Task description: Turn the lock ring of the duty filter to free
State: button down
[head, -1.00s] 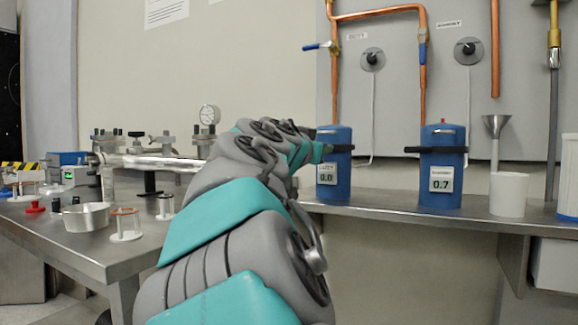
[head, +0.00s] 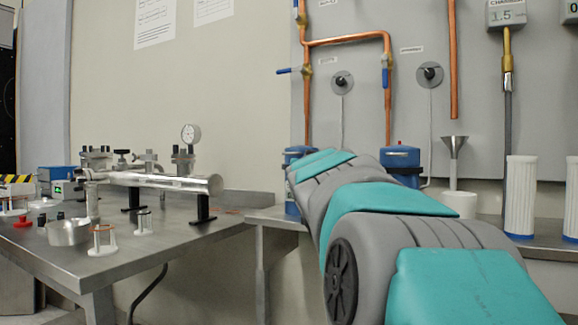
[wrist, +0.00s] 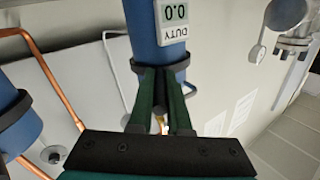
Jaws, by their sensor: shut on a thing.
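The duty filter is a blue upright canister (head: 294,157), largely hidden behind my arm in the head view. In the wrist view its blue body (wrist: 145,35) carries a display (wrist: 173,22) reading DUTY 0.0. Its dark lock ring (wrist: 143,67) goes round the body just beyond my fingertips. My gripper (wrist: 161,78) is shut on the lock ring, with its two dark green fingers close together against it. The gripped part is hidden between the fingers. In the head view my arm hides the gripper.
A second blue filter (head: 402,155) stands close to the right of my arm; it also shows at the wrist view's left edge (wrist: 20,130). Copper pipes (head: 388,110) run above. A funnel (head: 454,145) and white cartridges (head: 520,195) stand farther right. A steel workbench (head: 130,262) lies left.

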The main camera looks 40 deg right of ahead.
jog(key=shift+r, duration=0.1)
dwell(0.5)
jog(key=c, duration=0.9)
grip_release()
jog(key=shift+d, duration=0.15)
jog(key=shift+o, duration=0.2)
jog(key=b+v, duration=0.2)
jog(key=v, duration=0.6)
jog(key=shift+d, duration=0.1)
